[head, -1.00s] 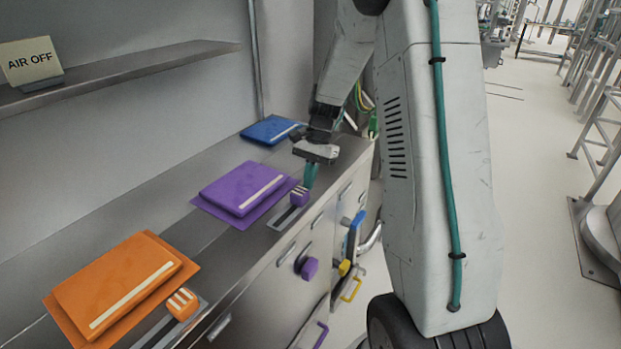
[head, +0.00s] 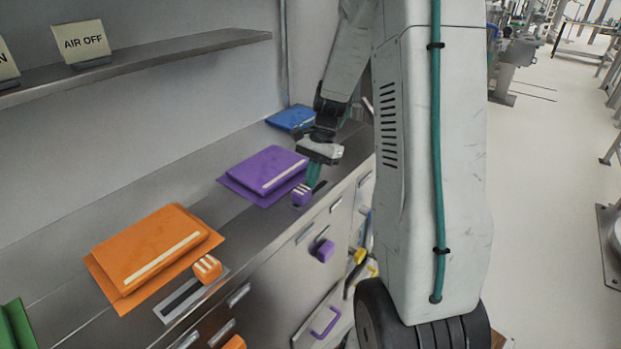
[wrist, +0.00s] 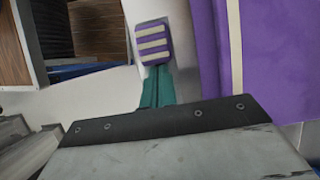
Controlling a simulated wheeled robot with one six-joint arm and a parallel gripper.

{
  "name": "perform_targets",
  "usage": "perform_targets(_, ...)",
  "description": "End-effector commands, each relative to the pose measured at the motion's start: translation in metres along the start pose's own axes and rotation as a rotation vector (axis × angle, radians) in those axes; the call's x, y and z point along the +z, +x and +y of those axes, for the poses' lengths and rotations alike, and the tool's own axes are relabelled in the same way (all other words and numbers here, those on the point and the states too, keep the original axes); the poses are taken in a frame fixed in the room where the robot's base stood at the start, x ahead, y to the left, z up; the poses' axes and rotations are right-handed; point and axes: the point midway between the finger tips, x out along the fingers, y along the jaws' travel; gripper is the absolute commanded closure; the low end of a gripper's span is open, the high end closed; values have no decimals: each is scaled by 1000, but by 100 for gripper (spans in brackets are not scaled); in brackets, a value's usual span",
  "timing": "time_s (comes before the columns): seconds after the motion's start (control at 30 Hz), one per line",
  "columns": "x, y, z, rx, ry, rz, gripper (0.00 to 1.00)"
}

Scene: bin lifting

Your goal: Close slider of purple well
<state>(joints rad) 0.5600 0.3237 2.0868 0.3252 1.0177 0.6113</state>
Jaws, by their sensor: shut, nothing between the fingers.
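The purple well (head: 262,172) has its flat purple lid lying over it on the counter. Its slider knob (head: 302,195), a purple block with pale stripes, sits at the near end of its track, with dark slot showing on the far side. In the wrist view the knob (wrist: 153,43) is directly ahead of my teal fingertips (wrist: 157,88). My gripper (head: 313,174) is shut with nothing between its fingers, pointing down just behind the knob. The fingertips appear to touch the knob's far side.
An orange well (head: 150,255) with its orange knob (head: 207,268) stands nearer, and a blue well (head: 290,118) farther back. A green one (head: 15,325) is at the lower left. Drawer handles and a purple drawer knob (head: 324,250) project from the counter front. A shelf (head: 140,62) runs above.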

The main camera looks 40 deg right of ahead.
Motion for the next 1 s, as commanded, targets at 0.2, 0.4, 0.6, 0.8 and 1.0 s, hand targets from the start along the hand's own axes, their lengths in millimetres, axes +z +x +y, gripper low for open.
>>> perform_targets(0.2,-13,-3,0,5,-3,-4,100)
perform_targets(0.4,-31,-33,-3,1,-13,2,100)
perform_targets(0.6,-30,-77,-4,2,-13,2,100)
perform_targets(0.8,-30,-104,-4,4,-13,1,100)
perform_targets(1.0,-30,-112,-4,5,-13,0,100)
